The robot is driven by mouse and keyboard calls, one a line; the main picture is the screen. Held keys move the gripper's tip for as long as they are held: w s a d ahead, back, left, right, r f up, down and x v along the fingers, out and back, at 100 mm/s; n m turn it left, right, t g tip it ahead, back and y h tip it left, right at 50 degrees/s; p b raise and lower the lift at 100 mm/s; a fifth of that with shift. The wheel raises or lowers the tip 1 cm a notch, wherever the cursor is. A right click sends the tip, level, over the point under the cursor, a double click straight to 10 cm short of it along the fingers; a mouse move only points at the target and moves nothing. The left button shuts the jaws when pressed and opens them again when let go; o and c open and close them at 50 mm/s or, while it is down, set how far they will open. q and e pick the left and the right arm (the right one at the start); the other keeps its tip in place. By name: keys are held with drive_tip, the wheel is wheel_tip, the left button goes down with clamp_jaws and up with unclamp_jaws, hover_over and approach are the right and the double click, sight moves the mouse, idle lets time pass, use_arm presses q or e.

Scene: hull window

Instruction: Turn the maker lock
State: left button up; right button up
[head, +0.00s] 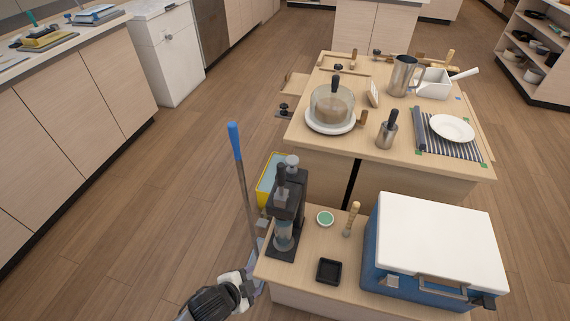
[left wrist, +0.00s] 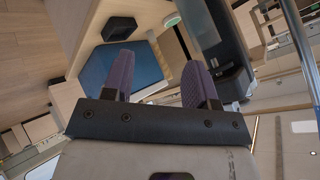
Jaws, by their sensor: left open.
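The maker, a dark upright machine (head: 288,207) with a clear cylinder low at its front, stands at the left end of the near low counter. A grey round knob (head: 291,162) and a dark upright handle (head: 281,180) are at its top; I cannot tell which part is the lock. My left gripper (head: 256,282) is beside the counter's left edge, below and left of the maker, apart from it. In the left wrist view its two purple fingers (left wrist: 160,80) are spread with nothing between them. The dark maker body (left wrist: 212,38) shows beyond the right finger. My right gripper is not in view.
A blue-handled pole (head: 236,145) stands close left of the maker, near my left arm. A yellow-edged bin (head: 268,182) is behind the maker. A black square tray (head: 328,272), a green-topped dish (head: 325,218) and a white-lidded blue cooler (head: 435,235) occupy the counter.

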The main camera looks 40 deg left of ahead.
use_arm(q)
drive_tip(key=w+a+r+m+t+p, duration=0.2)
drive_tip(key=w+a+r+m+t, duration=0.2)
drive_tip(key=w+r+m, duration=0.25)
drive_tip(key=m+g+h+p, duration=0.3)
drive_tip(key=m+h+p, duration=1)
drive_tip(key=m, duration=2)
approach(281, 170)
drive_tip(key=w+d+f+h+b, duration=0.1)
drive_tip(key=w+d, duration=0.1)
drive_tip(key=w+d+f+b, duration=0.1)
drive_tip(key=w+d, duration=0.1)
drive_tip(key=w+d+f+h+b, duration=0.1)
drive_tip(key=w+d, duration=0.1)
drive_tip(key=w, duration=0.1)
drive_tip(key=shift+w+d+h, duration=0.15)
drive_tip(key=shift+d+h, duration=0.15)
drive_tip(key=shift+d, duration=0.1)
drive_tip(key=shift+n+x, duration=0.25)
drive_tip(key=shift+x, duration=0.65)
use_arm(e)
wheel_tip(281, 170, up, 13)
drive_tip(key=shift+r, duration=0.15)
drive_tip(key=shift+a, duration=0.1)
use_arm(q)
clamp_jaws()
